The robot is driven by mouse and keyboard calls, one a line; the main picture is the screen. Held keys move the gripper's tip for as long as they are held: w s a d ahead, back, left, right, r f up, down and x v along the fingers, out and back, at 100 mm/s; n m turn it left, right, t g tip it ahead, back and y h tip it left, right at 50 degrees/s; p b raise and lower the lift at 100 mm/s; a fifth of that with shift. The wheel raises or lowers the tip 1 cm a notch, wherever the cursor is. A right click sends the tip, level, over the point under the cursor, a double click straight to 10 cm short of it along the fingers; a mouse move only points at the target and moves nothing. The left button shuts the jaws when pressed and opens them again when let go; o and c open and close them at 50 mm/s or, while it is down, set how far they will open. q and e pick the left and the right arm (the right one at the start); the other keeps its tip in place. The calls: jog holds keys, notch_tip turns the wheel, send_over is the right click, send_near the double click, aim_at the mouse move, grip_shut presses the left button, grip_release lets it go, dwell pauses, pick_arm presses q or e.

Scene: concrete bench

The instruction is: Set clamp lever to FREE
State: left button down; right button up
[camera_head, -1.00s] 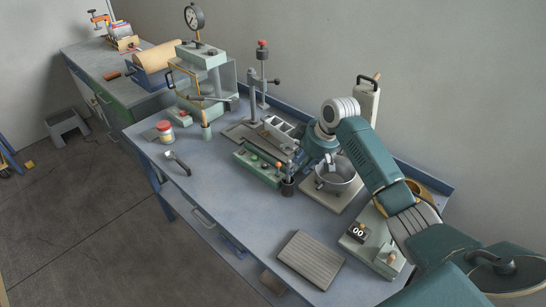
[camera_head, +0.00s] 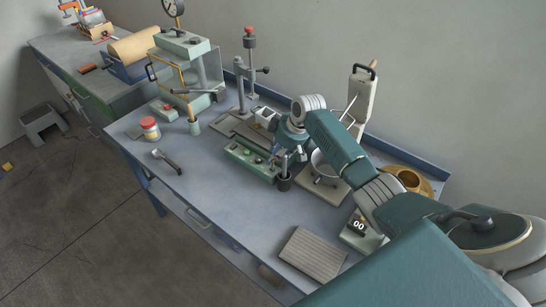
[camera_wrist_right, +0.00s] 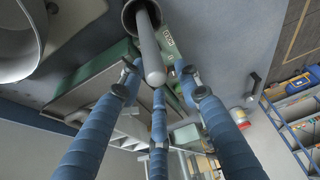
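A green control unit (camera_head: 247,163) with small knobs sits mid-bench. A dark cup (camera_head: 285,184) stands at its right front corner. In the right wrist view the cup (camera_wrist_right: 128,18) has a grey round-ended rod (camera_wrist_right: 151,62) rising from it toward the camera. A small label plate (camera_wrist_right: 168,38) is beside it on the green body; its text is too small to read. I cannot tell for certain which part is the clamp lever. My right gripper (camera_head: 284,158) hangs over the unit's right end. Its blue fingers (camera_wrist_right: 158,95) are spread around the rod's end with nothing visibly gripped. My left gripper is out of view.
A metal pot (camera_head: 325,168) stands close right of my right gripper. A post with a red knob (camera_head: 249,31) rises behind the unit. A counter box (camera_head: 360,228) and ribbed pad (camera_head: 312,254) lie nearer. The bench's front left is mostly clear around a dark-handled tool (camera_head: 167,161).

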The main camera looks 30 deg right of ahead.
aim_at(273, 164)
jog(key=x, duration=0.2)
jog(key=shift+w+f, duration=0.2)
jog(key=shift+f, duration=0.1)
jog(key=shift+w+a+f, duration=0.15)
jog(key=shift+f, duration=0.4)
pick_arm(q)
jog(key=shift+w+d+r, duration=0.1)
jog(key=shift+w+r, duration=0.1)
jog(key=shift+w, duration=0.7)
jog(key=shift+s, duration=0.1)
pick_arm(e)
grip_shut()
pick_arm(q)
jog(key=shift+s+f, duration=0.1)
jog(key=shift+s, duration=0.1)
